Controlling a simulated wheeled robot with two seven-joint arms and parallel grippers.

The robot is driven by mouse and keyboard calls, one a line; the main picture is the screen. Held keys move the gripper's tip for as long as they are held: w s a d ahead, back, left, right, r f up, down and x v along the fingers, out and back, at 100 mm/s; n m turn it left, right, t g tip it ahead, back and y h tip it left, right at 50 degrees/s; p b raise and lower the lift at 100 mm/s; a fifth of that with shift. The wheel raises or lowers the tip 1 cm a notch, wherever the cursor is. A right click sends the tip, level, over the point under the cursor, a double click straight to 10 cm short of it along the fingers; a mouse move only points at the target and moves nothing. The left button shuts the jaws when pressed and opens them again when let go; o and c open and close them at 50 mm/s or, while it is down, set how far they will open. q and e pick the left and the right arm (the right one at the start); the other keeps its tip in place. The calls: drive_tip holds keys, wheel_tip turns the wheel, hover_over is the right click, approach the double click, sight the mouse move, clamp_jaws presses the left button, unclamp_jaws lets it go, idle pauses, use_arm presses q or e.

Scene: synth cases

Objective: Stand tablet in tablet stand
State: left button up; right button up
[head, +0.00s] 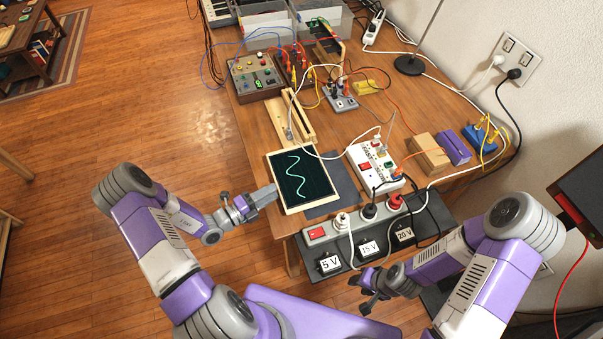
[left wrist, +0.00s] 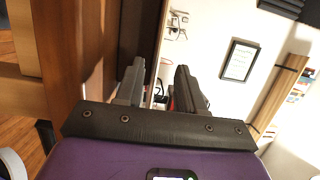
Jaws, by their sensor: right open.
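The tablet (head: 303,178), with a dark screen, a pale green wavy line and a cream frame, lies on the table near its left edge. The tablet stand (head: 296,122) looks like the long pale wooden piece with a raised ledge just behind it; the tablet is outside it. My left gripper (head: 262,196) is at the tablet's left edge, one finger close to the frame; I cannot tell if they touch. In the left wrist view its fingers (left wrist: 157,84) are apart with no tablet visible between them. My right gripper (head: 368,290) is open and empty in front of the power strip.
A dark mat (head: 345,187) lies beside the tablet. A white power box (head: 374,163) and a black strip with voltage labels (head: 345,262) stand to the right and front. Cables cross the table, one white near the stand. Instruments (head: 254,77) fill the back. Floor at left is open.

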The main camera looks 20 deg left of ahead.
sight(282, 186)
use_arm(q)
drive_tip(key=x, duration=0.2)
drive_tip(key=b+x, duration=0.1)
drive_tip(key=x, duration=0.1)
drive_tip(key=shift+f, duration=0.25)
drive_tip(key=shift+w+d, duration=0.3)
drive_tip(key=shift+w, duration=0.15)
clamp_jaws()
drive_tip(key=shift+r, duration=0.15)
